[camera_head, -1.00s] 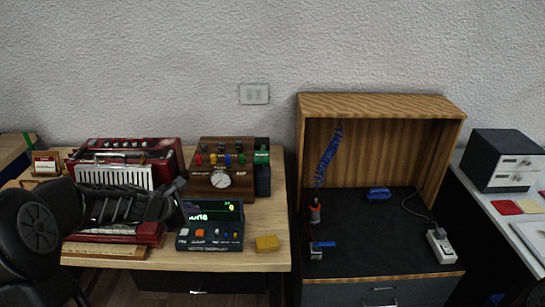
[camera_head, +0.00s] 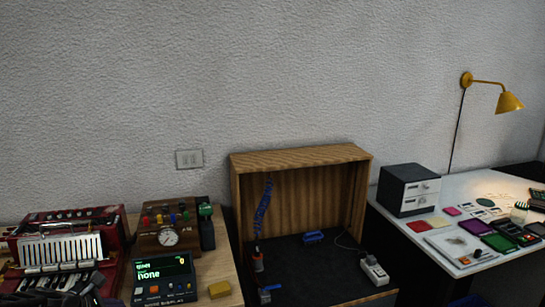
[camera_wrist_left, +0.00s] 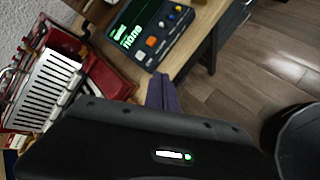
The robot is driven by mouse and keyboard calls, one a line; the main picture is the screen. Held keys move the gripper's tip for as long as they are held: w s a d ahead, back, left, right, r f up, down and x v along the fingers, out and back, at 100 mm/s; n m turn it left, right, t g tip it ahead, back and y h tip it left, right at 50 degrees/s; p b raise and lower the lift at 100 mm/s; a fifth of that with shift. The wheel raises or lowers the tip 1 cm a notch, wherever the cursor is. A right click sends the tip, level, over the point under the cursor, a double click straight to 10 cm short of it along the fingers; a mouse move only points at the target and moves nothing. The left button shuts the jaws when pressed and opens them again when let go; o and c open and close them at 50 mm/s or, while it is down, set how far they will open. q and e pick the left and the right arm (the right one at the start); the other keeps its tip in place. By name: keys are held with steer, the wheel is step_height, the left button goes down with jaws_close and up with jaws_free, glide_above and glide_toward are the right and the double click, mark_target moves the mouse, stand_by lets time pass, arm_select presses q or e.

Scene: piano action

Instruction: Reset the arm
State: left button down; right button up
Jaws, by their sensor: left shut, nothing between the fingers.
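My left gripper (camera_wrist_left: 162,92) is shut and empty; its fingertips show together near the table edge in the left wrist view. In the head view, dark parts of my left arm show low at the left edge, over the red accordion (camera_head: 66,244). The accordion with its white keys also shows at the left of the left wrist view (camera_wrist_left: 42,88). My right gripper is in neither view.
An open wooden cabinet (camera_head: 300,158) and a white table (camera_head: 470,243) stand to the right. The wood floor (camera_wrist_left: 265,60) is clear.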

arm_select(q)
steer(key=s+d+f+m+g, duration=0.2)
steer(key=s+d+f+m, duration=0.2)
steer(key=d+f+m, duration=0.55)
steer(key=s+d+f+m+g, duration=0.2)
steer(key=s+d+f+m, duration=0.35)
steer(key=f, duration=0.75)
steer(key=s+d+f+m+g+h, duration=0.1)
steer(key=s+d+f+m, duration=0.3)
steer(key=s+d, duration=0.5)
steer(key=s+d+f+m+g+h, duration=0.2)
steer(key=s+d, duration=0.6)
steer(key=d, duration=0.4)
step_height(320, 180, down, 3)
steer(key=m+g, duration=0.1)
steer(key=m, duration=0.2)
steer(key=shift+s+r+g, duration=0.15)
steer(key=shift+s+g, duration=0.15)
steer(key=shift+s, duration=0.05)
